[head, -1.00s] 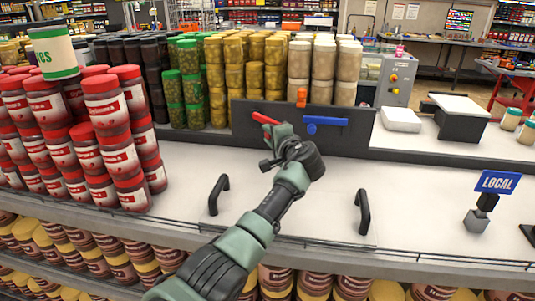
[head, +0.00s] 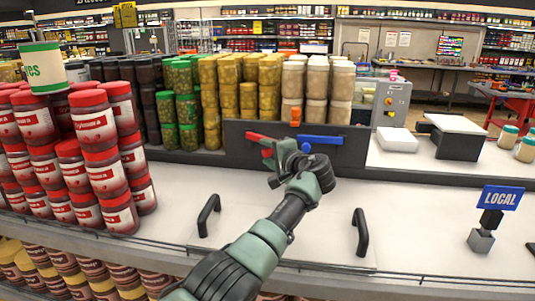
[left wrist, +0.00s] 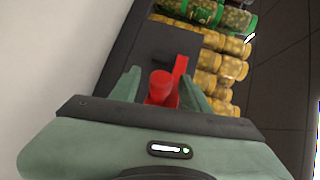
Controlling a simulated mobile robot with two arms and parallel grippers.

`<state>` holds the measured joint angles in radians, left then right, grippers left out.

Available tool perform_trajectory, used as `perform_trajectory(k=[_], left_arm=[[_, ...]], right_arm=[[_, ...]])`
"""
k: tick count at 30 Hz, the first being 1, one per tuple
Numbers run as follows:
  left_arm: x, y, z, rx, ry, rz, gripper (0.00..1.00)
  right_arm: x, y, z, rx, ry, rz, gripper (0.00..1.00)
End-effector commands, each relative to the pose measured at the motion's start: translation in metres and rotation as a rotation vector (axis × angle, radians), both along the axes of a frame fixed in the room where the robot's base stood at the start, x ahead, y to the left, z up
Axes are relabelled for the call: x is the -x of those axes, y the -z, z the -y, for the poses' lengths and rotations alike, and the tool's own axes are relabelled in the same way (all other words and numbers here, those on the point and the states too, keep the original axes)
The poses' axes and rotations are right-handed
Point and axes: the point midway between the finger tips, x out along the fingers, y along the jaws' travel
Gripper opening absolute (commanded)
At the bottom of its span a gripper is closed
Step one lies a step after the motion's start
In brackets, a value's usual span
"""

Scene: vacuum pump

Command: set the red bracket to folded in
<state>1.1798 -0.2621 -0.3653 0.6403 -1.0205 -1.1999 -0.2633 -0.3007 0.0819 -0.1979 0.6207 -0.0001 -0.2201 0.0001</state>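The red bracket (head: 260,137) sits on the dark panel (head: 235,157) behind the counter and sticks out to the left in the head view. My left gripper (head: 275,156) is right in front of it and hides part of it. In the left wrist view, the red bracket (left wrist: 162,85) shows a rounded end between the two green fingers of the left gripper (left wrist: 160,84). The fingers are apart, with a gap visible on at least the left side. Its lower part is hidden by the gripper body. My right gripper is not in view.
Stacked red-lidded jars (head: 95,130) stand at left. Two black handles (head: 208,214) rise from the white counter (head: 285,215).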

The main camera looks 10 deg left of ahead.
Motion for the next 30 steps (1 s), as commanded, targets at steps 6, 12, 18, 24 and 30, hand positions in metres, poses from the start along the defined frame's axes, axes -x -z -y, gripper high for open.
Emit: perform_trajectory(k=[6, 12, 18, 24, 30], left_arm=[[0.0, 0.0, -0.001, -0.002, -0.003, 0.0, 0.47], [0.003, -0.001, 0.002, -0.001, -0.002, 0.001, 0.47], [0.021, -0.003, 0.017, 0.001, -0.001, 0.0, 0.47], [0.047, -0.01, 0.039, 0.0, 0.0, 0.001, 0.47], [0.058, -0.013, 0.049, 0.0, -0.001, 0.0, 0.47]], right_arm=[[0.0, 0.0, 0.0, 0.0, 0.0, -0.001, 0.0], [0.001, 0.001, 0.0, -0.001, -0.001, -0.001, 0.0], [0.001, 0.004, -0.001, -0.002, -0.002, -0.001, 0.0], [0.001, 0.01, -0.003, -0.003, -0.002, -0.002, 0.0], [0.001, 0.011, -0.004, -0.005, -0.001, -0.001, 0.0]])
